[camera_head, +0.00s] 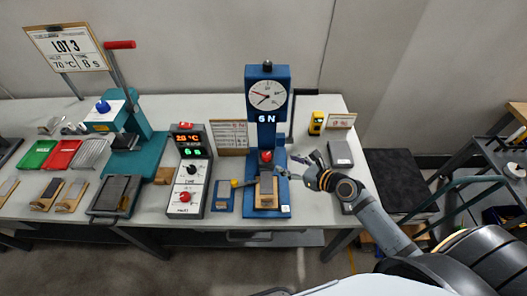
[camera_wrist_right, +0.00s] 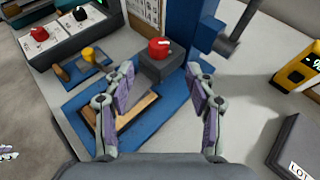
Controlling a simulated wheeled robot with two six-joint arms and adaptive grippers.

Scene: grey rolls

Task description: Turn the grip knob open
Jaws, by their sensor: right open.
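My right gripper (camera_head: 308,170) is open and empty just right of the stand. In the right wrist view its spread fingers (camera_wrist_right: 160,90) frame a wood-edged grey piece (camera_wrist_right: 140,106) on the blue base, with the knob beyond the fingertips, apart from them. Purple-padded fingers, probably my left gripper's (camera_wrist_right: 7,152), show at the left edge, cut off.
A heater box (camera_head: 188,170) with black and red knobs stands left of the stand. A small blue plate (camera_head: 223,200) with a yellow knob lies between them. A crank handle juts from the stand's right side. A yellow device (camera_head: 316,123) and grey block (camera_head: 340,153) are right.

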